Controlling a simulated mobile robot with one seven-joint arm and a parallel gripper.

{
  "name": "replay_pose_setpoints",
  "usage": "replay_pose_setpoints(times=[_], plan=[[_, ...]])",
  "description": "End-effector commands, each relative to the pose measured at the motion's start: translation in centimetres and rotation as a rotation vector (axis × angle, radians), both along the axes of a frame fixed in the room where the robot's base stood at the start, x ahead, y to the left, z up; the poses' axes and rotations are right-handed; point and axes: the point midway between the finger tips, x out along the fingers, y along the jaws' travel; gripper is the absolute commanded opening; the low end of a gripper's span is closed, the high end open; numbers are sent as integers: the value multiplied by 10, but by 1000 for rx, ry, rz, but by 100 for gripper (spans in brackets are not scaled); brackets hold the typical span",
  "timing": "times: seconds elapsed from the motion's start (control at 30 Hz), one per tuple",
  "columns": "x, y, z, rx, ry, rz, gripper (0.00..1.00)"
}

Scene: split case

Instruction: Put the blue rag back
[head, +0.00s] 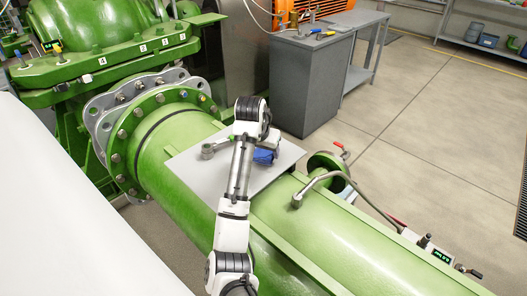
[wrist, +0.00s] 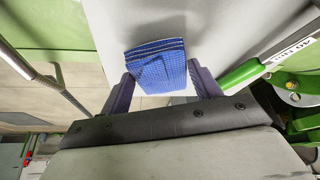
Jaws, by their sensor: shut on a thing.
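The blue rag (wrist: 157,66) is a folded, textured cloth, and it sits between the two fingers of my gripper (wrist: 161,82) in the wrist view. My gripper is shut on it. In the head view the blue rag (head: 264,156) shows partly behind my arm, over the grey plate (head: 290,160) on the green pipe. The plate also fills the area behind the rag in the wrist view (wrist: 220,30). I cannot tell whether the rag touches the plate.
A metal wrench (head: 216,147) lies on the plate left of my arm. A grey workbench (head: 310,80) with tools stands behind. The floor at right is largely clear.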

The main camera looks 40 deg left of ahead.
Motion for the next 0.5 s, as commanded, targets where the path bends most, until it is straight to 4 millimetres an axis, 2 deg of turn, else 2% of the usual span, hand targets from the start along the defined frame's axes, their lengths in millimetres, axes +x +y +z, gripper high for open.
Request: replay_pose_setpoints(times=[0.1,0.43,0.47,0.5], plan=[[0,0,-11,0,0,1,44],[0,0,-15,-1,0,1,44],[0,0,-15,0,-1,1,64],[0,0,-14,0,-1,1,69]])
